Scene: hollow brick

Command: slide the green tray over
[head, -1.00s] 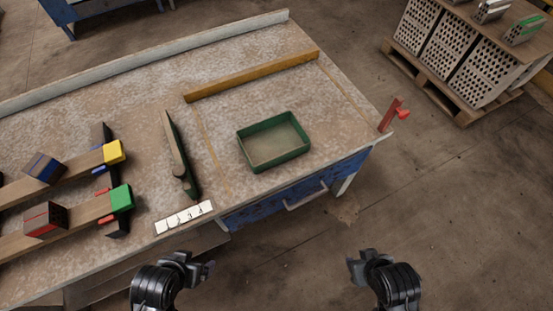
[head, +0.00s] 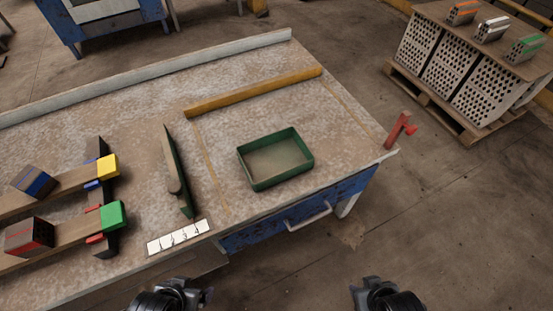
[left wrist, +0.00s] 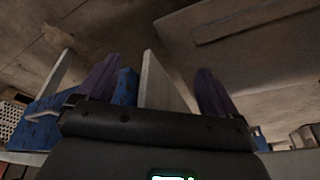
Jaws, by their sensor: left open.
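The green tray (head: 301,170) is a shallow, empty rectangular tray. It lies on the worn workbench (head: 130,100), close to its front edge and left of the right corner. In the head view my left gripper (head: 207,297) is at the bottom, in front of the bench and apart from the tray. In the left wrist view its two dark fingers (left wrist: 155,88) are spread with nothing held between them. My right gripper (head: 354,294) is at the bottom right, in front of the bench and away from the tray; its jaws are too unclear to judge.
A yellow wooden bar (head: 255,92) lies behind the tray. A dark green long tool (head: 178,170) lies left of it. A numbered white strip (head: 178,236) and wooden rails with coloured blocks (head: 70,237) are further left. A red clamp (head: 397,130) stands at the right corner.

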